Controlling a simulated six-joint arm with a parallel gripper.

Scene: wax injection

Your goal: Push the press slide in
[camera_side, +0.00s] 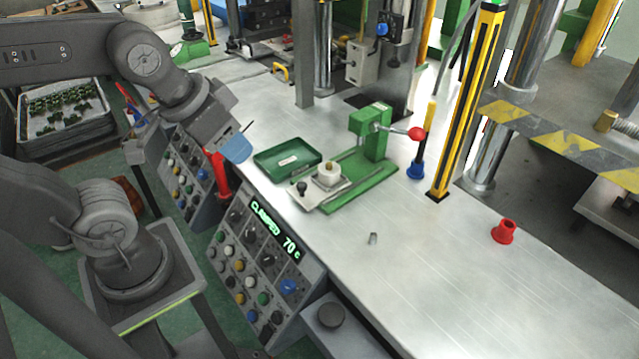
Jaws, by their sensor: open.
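The press slide (310,196) is a flat metal plate with a black knob (302,187) at its front left. It sticks out of the front left of the green press (370,135). A white block (328,174) with a tan top sits on the slide. The press has a lever with a red ball (416,133). My gripper (238,149) is open, with a blue part at its end. It is up and left of the slide, apart from it, near the green tray. The gap between its fingers is hard to make out.
A green tray (262,163) lies behind and left of the slide. A control panel (262,262) below the table edge reads "CLAMPED 70 c". A yellow-black post (468,100) stands right of the press.

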